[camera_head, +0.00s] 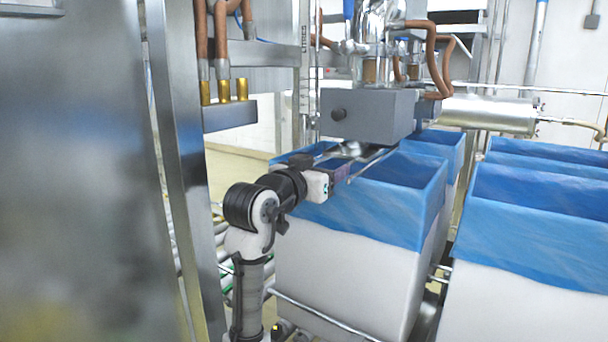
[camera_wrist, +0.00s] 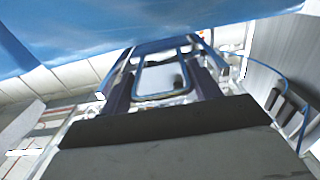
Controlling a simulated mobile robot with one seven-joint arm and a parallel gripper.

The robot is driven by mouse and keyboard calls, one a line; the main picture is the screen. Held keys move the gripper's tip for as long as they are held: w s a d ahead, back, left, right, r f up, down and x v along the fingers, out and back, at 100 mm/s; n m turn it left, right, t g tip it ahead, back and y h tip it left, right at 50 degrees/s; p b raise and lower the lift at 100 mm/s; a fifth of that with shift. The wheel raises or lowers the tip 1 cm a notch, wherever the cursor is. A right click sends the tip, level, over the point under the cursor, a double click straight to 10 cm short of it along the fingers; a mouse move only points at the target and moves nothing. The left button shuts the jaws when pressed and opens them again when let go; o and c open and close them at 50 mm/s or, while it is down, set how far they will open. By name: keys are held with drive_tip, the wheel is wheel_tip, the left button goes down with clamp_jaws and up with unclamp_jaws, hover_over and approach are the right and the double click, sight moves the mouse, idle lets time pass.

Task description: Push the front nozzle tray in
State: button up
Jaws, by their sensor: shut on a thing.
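The front nozzle tray (camera_head: 372,164) shows in the head view as a thin metal frame under the grey nozzle block (camera_head: 367,116), above the open front box. My gripper (camera_head: 340,172) is at the near end of this frame, at the box's upper left rim. In the wrist view, the two dark fingers of my gripper (camera_wrist: 165,84) stand on either side of a rounded rectangular metal frame, part of the tray (camera_wrist: 163,97). They are shut on it. The exact contact and how far in the tray sits cannot be told.
The front white box (camera_head: 345,270) has a blue liner (camera_head: 400,205) folded over its rim, close beside my arm. More lined boxes (camera_head: 530,265) stand to the right. A steel post (camera_head: 180,150) and panel (camera_head: 75,170) close off the left. Copper-coloured hoses (camera_head: 430,50) hang above.

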sight(344, 158)
drive_tip(key=x, duration=0.3)
drive_tip(key=shift+w+d, duration=0.2)
drive_tip(key=shift+d, duration=0.1)
drive_tip(key=o, duration=1.1)
drive_tip(key=b+v, duration=0.3)
drive_tip(key=v, duration=1.1)
